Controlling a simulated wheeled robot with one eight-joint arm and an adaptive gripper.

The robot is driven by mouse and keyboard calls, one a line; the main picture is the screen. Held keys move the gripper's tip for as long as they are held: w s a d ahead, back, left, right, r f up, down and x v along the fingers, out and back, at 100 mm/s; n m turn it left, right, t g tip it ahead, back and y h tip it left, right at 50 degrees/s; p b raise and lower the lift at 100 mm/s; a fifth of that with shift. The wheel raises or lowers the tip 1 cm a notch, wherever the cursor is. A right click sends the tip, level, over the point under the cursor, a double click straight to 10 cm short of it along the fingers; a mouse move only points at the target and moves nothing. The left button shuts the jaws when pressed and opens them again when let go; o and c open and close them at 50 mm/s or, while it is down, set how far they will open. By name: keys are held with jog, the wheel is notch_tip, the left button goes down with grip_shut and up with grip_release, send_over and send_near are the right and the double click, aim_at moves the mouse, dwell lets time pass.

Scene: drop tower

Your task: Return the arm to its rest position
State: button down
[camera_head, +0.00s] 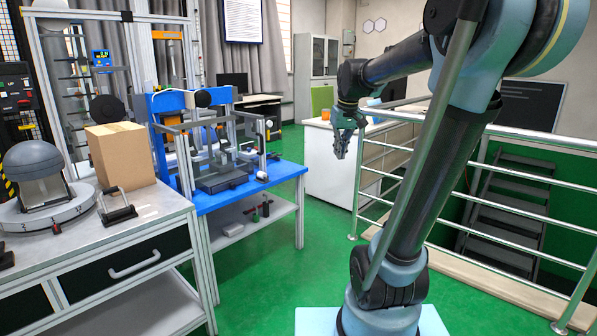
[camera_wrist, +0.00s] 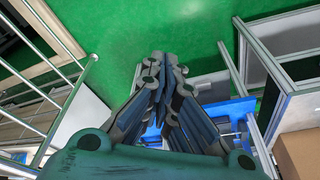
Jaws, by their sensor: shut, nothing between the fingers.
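My gripper (camera_head: 341,152) hangs from the end of my raised arm in the head view, fingers pointing down. It is in the air in front of the white desk, close to the metal railing in the picture. In the wrist view my gripper (camera_wrist: 163,62) is shut, its fingertips together with nothing between them. Below it the wrist view shows green floor (camera_wrist: 150,25) and part of the blue bench. The arm folds up and over from its base at the lower right of the head view.
A metal railing (camera_head: 470,168) runs along the right, with stairs (camera_head: 510,200) behind. A blue bench (camera_head: 285,172) with a framed apparatus stands left of centre. A grey table (camera_head: 160,207) at left holds a cardboard box (camera_head: 121,157) and a dome device (camera_head: 36,165). Green floor (camera_head: 275,262) lies clear between.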

jog(key=s+d+f+m, duration=0.1)
jog(key=s+d+f, duration=0.1)
jog(key=s+f, duration=0.8)
jog(key=s+d+f+m, duration=0.1)
jog(key=s+d+f, duration=0.2)
jog(key=s+f, duration=0.7)
jog(key=s, duration=0.5)
jog(key=shift+f+m+h, duration=0.25)
jog(key=shift+m+h, duration=0.05)
jog(key=shift+h, duration=0.1)
